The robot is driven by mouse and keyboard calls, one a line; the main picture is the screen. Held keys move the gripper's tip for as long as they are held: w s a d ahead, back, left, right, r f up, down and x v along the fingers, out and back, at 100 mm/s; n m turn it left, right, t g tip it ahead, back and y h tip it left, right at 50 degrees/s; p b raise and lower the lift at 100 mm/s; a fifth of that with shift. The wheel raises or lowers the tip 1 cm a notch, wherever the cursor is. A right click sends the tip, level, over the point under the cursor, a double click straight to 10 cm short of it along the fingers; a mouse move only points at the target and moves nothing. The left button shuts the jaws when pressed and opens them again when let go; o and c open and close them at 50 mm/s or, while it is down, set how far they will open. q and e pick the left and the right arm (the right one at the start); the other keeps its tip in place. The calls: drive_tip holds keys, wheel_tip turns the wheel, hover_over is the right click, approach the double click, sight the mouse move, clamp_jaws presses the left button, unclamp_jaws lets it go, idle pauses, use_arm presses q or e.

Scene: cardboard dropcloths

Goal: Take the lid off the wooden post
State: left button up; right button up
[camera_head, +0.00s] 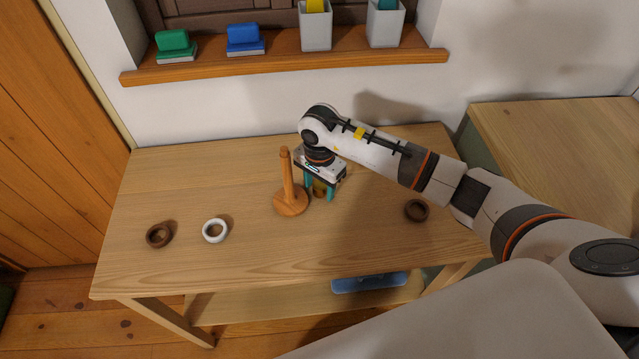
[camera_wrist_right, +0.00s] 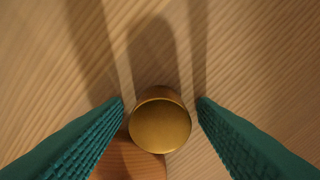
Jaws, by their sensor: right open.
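The wooden post (camera_head: 288,175) stands upright on its round base (camera_head: 291,203) in the middle of the table. Its knobbed top shows bare in the head view. My right gripper (camera_head: 319,196), with teal fingers, points down just right of the post. It is open around a small gold round-topped piece (camera_head: 319,188). In the wrist view this gold piece (camera_wrist_right: 160,125) sits between the two fingers, apart from both. An orange-brown wooden disc (camera_wrist_right: 128,160) shows partly behind it. I cannot tell whether the gold piece is the lid. My left gripper is not in view.
On the table (camera_head: 250,255) lie a brown ring (camera_head: 158,246), a white ring (camera_head: 205,236) and a dark ring (camera_head: 416,218). A shelf (camera_head: 280,68) behind holds a green block (camera_head: 174,42), a blue block (camera_head: 244,38) and two grey holders. The table's front is mostly clear.

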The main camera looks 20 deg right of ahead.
sight(319, 185)
drive_tip(key=shift+r, duration=0.35)
wheel_tip(319, 185, up, 12)
drive_tip(key=b, duration=0.1)
drive_tip(key=shift+f, duration=0.2)
